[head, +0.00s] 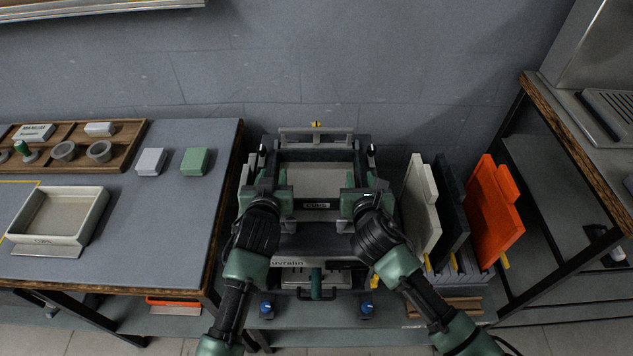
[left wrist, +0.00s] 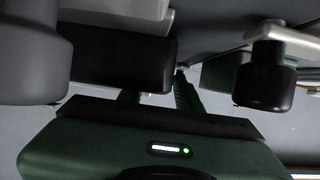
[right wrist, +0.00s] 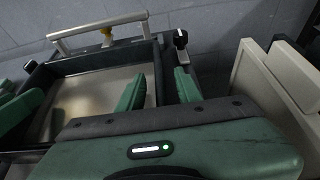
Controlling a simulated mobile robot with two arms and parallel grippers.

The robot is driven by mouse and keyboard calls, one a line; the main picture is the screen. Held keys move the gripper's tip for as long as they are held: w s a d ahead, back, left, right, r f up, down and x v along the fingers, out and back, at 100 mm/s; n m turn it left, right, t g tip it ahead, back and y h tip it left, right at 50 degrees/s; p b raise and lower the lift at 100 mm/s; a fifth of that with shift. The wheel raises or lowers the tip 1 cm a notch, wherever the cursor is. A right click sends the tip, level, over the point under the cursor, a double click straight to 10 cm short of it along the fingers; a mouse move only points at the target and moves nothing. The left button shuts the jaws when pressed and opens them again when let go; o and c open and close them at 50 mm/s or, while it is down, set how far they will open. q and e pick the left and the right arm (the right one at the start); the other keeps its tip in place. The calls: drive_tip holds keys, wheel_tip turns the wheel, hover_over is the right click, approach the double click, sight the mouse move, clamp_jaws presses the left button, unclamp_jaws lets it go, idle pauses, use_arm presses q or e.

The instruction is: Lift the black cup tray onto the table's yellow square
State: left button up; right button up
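The black cup tray (head: 316,204) is a dark-walled box with a beige floor and a front label, sitting on the machine in the middle of the head view. My left gripper (head: 268,184) is at its left wall and my right gripper (head: 365,184) at its right wall. Each has one finger inside and one outside. In the right wrist view, the right gripper's green fingers (right wrist: 158,92) stand apart with the tray's wall between them. The left gripper's fingers (left wrist: 157,100) also stand apart. The yellow square (head: 22,182) shows as thin lines on the table at left.
A cream tray (head: 80,228) stands over the yellow square. A wooden rack (head: 115,145) with cups is behind it. White (head: 151,161) and green (head: 195,161) blocks lie on the table. White, dark and orange panels (head: 491,213) stand right of the machine.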

use_arm(q)
drive_tip(key=shift+w+f, duration=0.1)
drive_tip(key=shift+w, duration=0.25)
use_arm(e)
drive_tip(key=shift+w+f, duration=0.2)
drive_tip(key=shift+w, duration=0.3)
use_arm(q)
clamp_jaws()
use_arm(e)
clamp_jaws()
idle(0.5)
